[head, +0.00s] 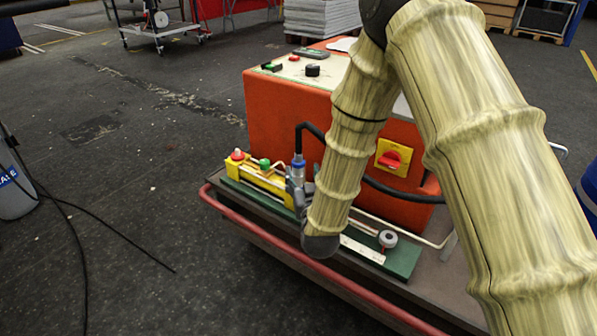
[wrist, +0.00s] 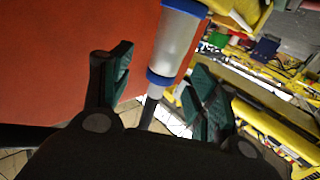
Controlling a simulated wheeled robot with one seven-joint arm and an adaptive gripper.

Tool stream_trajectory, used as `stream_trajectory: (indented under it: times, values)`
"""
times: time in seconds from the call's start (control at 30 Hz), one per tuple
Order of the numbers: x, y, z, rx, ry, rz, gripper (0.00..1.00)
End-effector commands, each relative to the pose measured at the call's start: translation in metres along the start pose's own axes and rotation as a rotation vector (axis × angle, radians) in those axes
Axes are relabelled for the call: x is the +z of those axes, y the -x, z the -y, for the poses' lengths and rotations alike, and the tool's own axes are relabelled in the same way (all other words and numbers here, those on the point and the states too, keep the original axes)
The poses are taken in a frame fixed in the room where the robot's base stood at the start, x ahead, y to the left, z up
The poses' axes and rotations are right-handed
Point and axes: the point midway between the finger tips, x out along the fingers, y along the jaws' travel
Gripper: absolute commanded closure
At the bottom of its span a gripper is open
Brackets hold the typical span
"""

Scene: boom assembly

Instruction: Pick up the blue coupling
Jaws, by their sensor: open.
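The blue coupling (wrist: 178,45) is a pale grey cylinder with blue bands at both ends. In the wrist view it stands tilted between the two open fingers of my gripper (wrist: 162,60), with visible space on both sides. In the head view the coupling (head: 298,163) shows as a small blue and grey piece at the end of a black hose, in front of the orange box. My gripper (head: 296,188) is right at it there, partly hidden by my arm. I cannot tell whether a finger touches it.
The orange box (head: 270,110) stands close behind, with a red switch (head: 390,159) on its front. A yellow fixture (head: 258,177) with red and green knobs sits on the left of the cart. A green board (head: 403,257) with a round grey knob (head: 388,239) lies to the right. A red rail (head: 270,247) edges the cart.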

Motion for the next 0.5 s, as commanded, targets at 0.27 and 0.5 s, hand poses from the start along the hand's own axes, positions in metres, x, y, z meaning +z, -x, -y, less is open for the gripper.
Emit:
stream_trajectory:
  times: [0.27,0.5]
  values:
    - [-0.001,-0.034,0.005,0.001,-0.001,-0.002,0.41]
    - [-0.003,-0.049,0.005,0.0,0.0,-0.001,0.41]
